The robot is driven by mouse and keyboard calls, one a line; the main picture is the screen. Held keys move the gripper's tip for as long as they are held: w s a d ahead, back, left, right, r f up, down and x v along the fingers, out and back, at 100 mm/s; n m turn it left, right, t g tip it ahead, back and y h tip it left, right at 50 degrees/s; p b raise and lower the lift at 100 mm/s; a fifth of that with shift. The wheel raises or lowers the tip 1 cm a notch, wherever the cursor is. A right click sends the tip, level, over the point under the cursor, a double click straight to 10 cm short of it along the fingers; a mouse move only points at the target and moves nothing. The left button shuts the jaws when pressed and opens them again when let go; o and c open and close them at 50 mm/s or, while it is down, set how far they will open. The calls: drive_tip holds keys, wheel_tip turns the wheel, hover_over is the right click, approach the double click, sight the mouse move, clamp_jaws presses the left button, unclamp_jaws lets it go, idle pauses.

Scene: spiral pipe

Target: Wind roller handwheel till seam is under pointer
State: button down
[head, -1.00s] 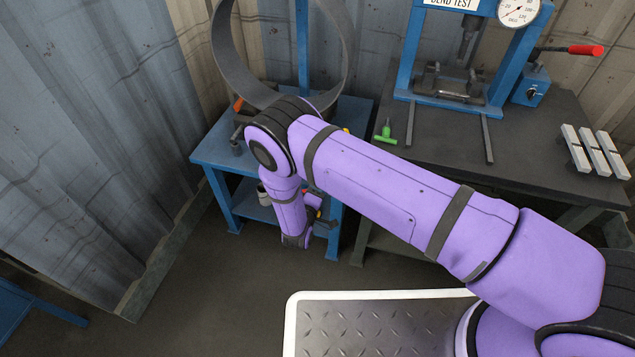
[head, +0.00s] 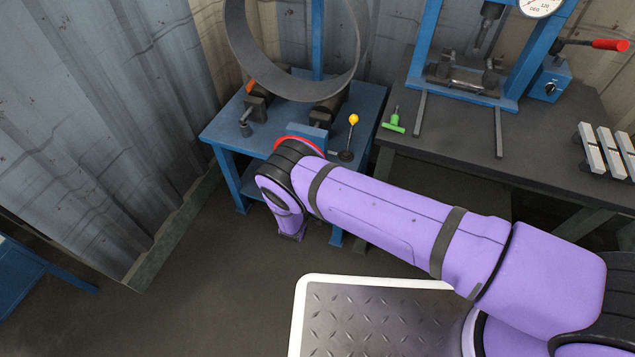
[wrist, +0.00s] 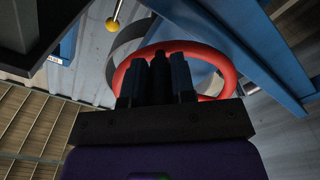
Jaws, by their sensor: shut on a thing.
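The roller handwheel (wrist: 221,66) has a red rim and shows large in the wrist view. In the head view only the top arc of its red rim (head: 300,139) shows above my arm. My gripper (wrist: 160,62) is shut on the handwheel rim, its dark fingers overlapping the red ring. In the head view my gripper is hidden behind my purple arm. The grey pipe ring (head: 237,45) stands upright on rollers (head: 327,112) on the blue stand. Part of the ring also shows in the wrist view (wrist: 126,45). I cannot make out a seam or a pointer.
A lever with a yellow knob (head: 353,119) stands on the blue table (head: 225,127) right of the wheel. The dark bench (head: 460,137) holds a blue press (head: 425,50), a green tool (head: 394,122) and grey blocks (head: 605,152). Corrugated walls close the back and left.

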drive_tip(key=w+a+f+m, duration=0.1)
drive_tip(key=a+f+m, duration=0.1)
drive_tip(key=a+m, duration=0.4)
drive_tip(key=shift+w+a+f, duration=0.35)
drive_tip(key=shift+w+f, duration=0.05)
idle(0.4)
drive_tip(key=c, duration=0.9)
unclamp_jaws()
drive_tip(key=shift+c, duration=0.2)
